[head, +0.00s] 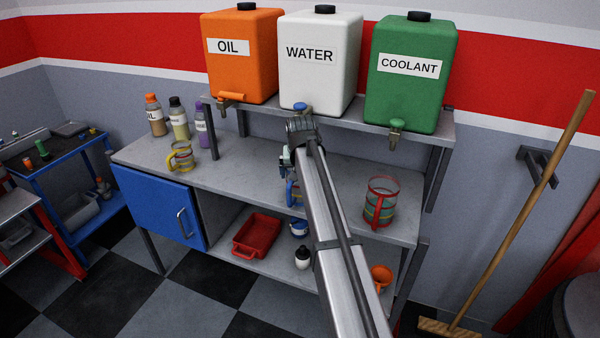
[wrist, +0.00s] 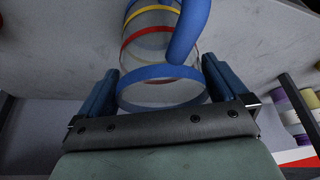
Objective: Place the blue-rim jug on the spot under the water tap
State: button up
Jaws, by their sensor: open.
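The blue-rim jug (wrist: 165,72) is clear glass with a blue rim, red and yellow bands and a blue handle (wrist: 190,30). In the head view only a sliver of the jug (head: 292,193) shows on the bench beside my arm. My gripper (wrist: 160,70) is open, with one finger on each side of the jug near its rim; I cannot tell whether they touch it. In the head view my gripper (head: 287,160) is mostly hidden by my arm. The white water tank (head: 318,75) has a blue tap (head: 300,107). My arm hides the spot below it.
A yellow-handled jug (head: 181,157) stands left on the bench (head: 240,165), near several bottles (head: 177,120). A red-rim jug (head: 380,202) stands right. Orange oil (head: 240,75) and green coolant (head: 410,95) tanks flank the water tank on the shelf (head: 350,117). A broom (head: 515,205) leans right.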

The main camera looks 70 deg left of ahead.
jog(key=v, duration=1.2)
jog(key=shift+d+f, duration=0.1)
